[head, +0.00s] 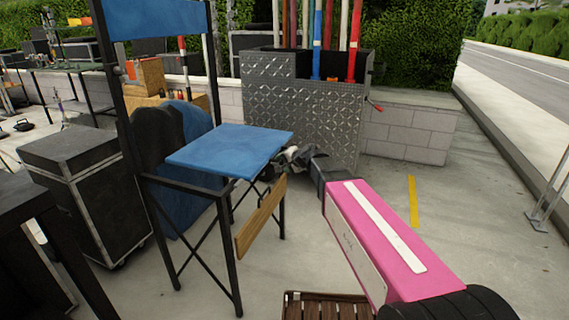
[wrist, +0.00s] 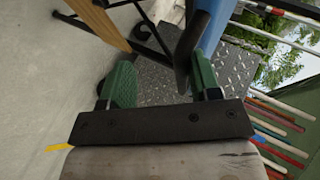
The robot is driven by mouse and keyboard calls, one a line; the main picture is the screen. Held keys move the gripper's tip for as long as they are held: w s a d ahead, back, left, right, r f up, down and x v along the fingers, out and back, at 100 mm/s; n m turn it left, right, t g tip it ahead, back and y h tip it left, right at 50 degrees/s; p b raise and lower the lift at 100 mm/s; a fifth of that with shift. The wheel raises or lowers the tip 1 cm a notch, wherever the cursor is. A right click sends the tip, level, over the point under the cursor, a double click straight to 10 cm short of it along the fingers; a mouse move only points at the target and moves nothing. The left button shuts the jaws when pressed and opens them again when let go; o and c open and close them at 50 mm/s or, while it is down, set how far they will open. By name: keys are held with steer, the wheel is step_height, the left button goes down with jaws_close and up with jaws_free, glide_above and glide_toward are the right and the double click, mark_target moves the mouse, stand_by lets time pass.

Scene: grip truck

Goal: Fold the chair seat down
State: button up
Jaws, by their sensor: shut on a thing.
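The chair (head: 222,205) is tall, with a black frame and a blue back (head: 160,18). Its blue seat (head: 230,150) sticks out roughly level between the frame sides. My gripper (head: 285,160) is at the seat's right edge, partly hidden behind it and the frame. In the wrist view, the seat (wrist: 207,28) shows edge-on, with its dark edge between the green fingers of my gripper (wrist: 160,80), close against the right finger. The gripper is shut on the seat edge, though a gap shows towards the left finger.
A wooden footrest (head: 261,217) hangs on the chair's front, just below my gripper. A metal tread-plate box (head: 305,110) with poles stands behind. A black case (head: 85,190) is at left, and a slatted wooden piece (head: 325,307) is at the bottom. Open pavement lies at right.

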steer(key=v, duration=1)
steer(key=shift+s+d, duration=0.25)
steer(key=shift+s, duration=0.05)
steer(key=shift+r, duration=0.1)
steer(key=s+d+f+n+g+h, duration=0.2)
steer(key=s+d+f+g+h, duration=0.2)
steer(key=s+d+f, duration=0.4)
steer(key=s+d+f+n+g+h, duration=0.3)
steer(key=s+d+f, duration=0.5)
steer(key=d+f, duration=0.5)
step_height(320, 180, down, 3)
steer(key=shift+s+d+r+n+g+h, duration=0.1)
steer(key=shift+s+d+n+g+h, duration=0.2)
steer(key=shift+h, duration=0.6)
